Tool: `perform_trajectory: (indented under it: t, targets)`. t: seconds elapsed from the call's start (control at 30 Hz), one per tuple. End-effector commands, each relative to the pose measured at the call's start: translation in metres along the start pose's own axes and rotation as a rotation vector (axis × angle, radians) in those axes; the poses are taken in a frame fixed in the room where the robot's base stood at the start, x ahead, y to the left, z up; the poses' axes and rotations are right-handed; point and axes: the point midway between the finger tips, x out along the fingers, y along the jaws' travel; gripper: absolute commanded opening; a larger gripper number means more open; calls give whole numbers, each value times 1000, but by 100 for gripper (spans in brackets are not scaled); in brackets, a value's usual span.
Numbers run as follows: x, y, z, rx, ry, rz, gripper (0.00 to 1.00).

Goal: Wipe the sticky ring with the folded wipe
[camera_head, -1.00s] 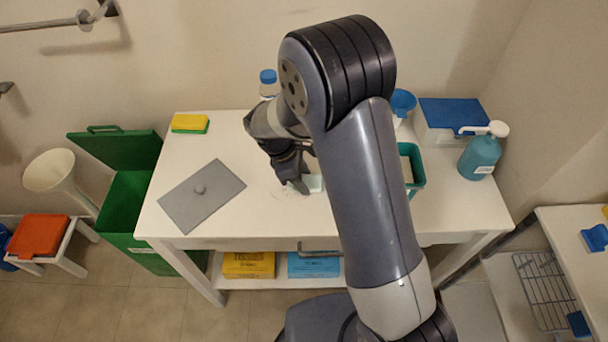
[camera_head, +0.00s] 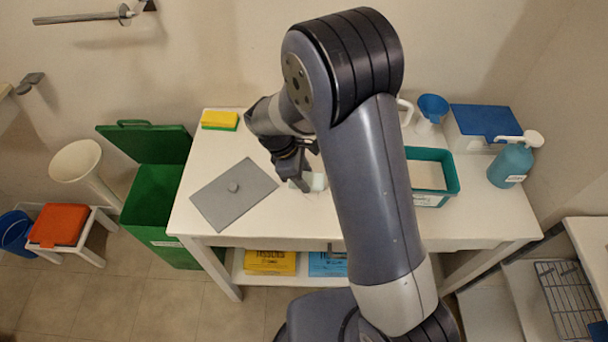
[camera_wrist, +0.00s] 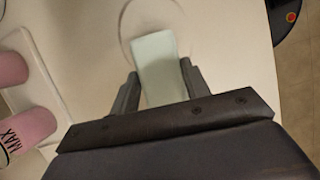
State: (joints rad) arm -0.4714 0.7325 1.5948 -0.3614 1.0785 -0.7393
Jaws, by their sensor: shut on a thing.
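My gripper (camera_wrist: 158,88) is shut on the pale green folded wipe (camera_wrist: 156,55), which sticks out ahead between the two fingers in the wrist view. The faint sticky ring (camera_wrist: 123,22) shows on the white table there, and the wipe's far end lies over part of it. In the head view my gripper (camera_head: 304,183) is low over the middle of the white table (camera_head: 270,215), with the wipe (camera_head: 317,182) at its fingertips. The wipe appears to be at the tabletop; contact cannot be told for certain. The ring is not clear in the head view.
A grey lid (camera_head: 215,202) lies left of my gripper, a yellow-green sponge (camera_head: 220,120) behind it. A teal tray (camera_head: 440,192), blue funnel (camera_head: 432,107) and soap bottle (camera_head: 510,163) stand right. Pink containers (camera_wrist: 30,128) are near my gripper's left in the wrist view.

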Motion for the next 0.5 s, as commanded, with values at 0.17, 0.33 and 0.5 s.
perform_trajectory:
  t: [0.17,0.33,0.5]
  targets:
    - [-19,-1,10,4,0,0,26]
    - [-33,-3,16,7,1,-1,26]
    - [-46,-4,24,9,1,-2,26]
